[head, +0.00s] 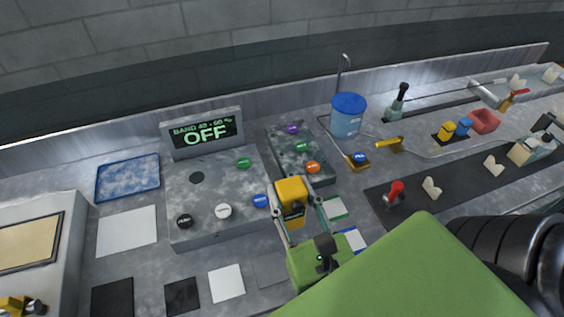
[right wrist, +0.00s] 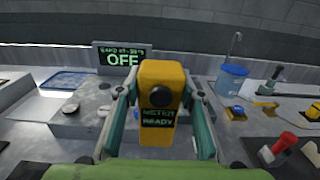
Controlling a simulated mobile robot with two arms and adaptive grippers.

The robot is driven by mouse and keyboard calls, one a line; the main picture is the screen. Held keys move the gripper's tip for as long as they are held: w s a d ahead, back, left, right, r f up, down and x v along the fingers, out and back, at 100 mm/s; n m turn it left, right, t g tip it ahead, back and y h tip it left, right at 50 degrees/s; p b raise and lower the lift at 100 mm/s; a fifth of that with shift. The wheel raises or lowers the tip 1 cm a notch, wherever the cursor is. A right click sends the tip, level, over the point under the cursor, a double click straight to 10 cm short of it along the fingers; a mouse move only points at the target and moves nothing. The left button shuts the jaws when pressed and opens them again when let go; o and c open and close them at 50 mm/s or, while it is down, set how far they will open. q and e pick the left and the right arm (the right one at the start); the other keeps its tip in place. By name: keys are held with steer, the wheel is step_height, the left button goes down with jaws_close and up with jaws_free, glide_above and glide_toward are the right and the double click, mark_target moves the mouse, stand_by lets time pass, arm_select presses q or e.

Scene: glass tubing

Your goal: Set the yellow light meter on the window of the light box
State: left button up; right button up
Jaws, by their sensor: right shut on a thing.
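The yellow light meter (head: 291,192) is held upright between the fingers of my right gripper (head: 297,208), above the bench at the right edge of the light box. In the right wrist view the meter (right wrist: 160,75) has a dark round sensor and a small screen reading "METER READY". The light box (head: 187,212) is a grey block with a flat top, and its sign (head: 203,134) reads "BAND 40-60 %" and "OFF". A dark round spot (head: 197,178) on its top looks like the window, and it is uncovered. My left gripper is not in view.
Black, white, blue and green knobs sit on the light box top. A grey block with purple, green and orange knobs (head: 313,167) stands right of it, and a blue-lidded bucket (head: 347,118) behind that. A blue tray (head: 128,178) and white sheet (head: 127,231) lie left.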

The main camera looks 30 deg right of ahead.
steer(key=shift+w+d+f+b, duration=0.25)
steer(key=shift+w+d+f, duration=0.1)
steer(key=shift+w+d, duration=0.25)
steer(key=shift+w+d+f+b, duration=0.2)
steer(key=shift+w+d+f, duration=0.15)
steer(key=shift+w+d, duration=0.25)
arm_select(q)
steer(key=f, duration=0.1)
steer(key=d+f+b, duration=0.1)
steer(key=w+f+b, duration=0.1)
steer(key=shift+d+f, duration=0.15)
arm_select(e)
steer(key=w+d+f, duration=0.5)
steer(key=w+f, duration=0.2)
steer(key=f, duration=0.3)
steer(key=shift+d+f, duration=0.4)
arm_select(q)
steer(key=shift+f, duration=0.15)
arm_select(e)
steer(key=shift+f, duration=0.1)
steer(key=o, duration=1)
steer(key=shift+f, duration=0.1)
steer(key=o, duration=0.3)
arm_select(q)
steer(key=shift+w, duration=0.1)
